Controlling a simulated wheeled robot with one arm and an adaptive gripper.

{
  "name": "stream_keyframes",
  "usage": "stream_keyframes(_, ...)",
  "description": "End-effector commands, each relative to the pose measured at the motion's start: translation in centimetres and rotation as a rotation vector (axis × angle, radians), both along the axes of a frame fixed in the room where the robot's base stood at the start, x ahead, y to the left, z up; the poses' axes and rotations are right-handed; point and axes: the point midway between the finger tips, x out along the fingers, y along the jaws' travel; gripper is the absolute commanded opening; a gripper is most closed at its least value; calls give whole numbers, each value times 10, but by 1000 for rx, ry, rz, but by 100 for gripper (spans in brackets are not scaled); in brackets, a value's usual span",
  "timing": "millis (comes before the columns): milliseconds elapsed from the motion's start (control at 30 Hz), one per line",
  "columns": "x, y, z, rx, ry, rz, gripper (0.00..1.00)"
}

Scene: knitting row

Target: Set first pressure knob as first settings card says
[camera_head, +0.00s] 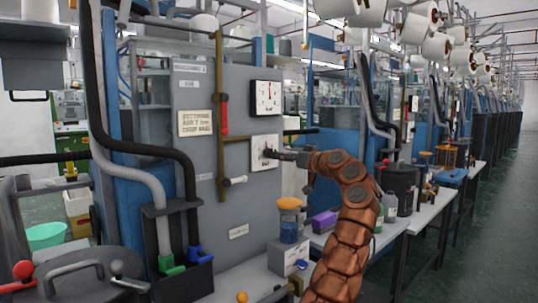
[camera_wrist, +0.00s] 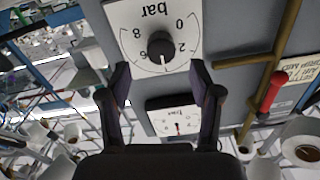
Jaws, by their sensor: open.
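The settings card (camera_head: 195,123) is a cream plate on the grey cabinet; it seems to read "AIR 7 bar", its small print unclear. It also shows upside down in the wrist view (camera_wrist: 297,72). The pressure knob (camera_wrist: 160,47) is black and round, on a white dial (camera_wrist: 121,14) marked 0, 2, 6, 8 and "bar", seen upside down. In the head view the dial (camera_head: 257,143) is partly behind my gripper (camera_head: 273,153). My gripper (camera_wrist: 160,78) is open and empty, its fingers either side of the knob's line, apparently short of it.
A white gauge (camera_head: 267,98) hangs above the dial. Left of it are a red-handled lever (camera_head: 224,112) on a brass pipe and a white-handled valve (camera_head: 236,181). The aisle floor (camera_head: 475,235) is clear.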

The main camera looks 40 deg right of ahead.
Motion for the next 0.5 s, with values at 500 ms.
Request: stream_keyframes(500, 56, 1, 2, 3, -1, 1, 64)
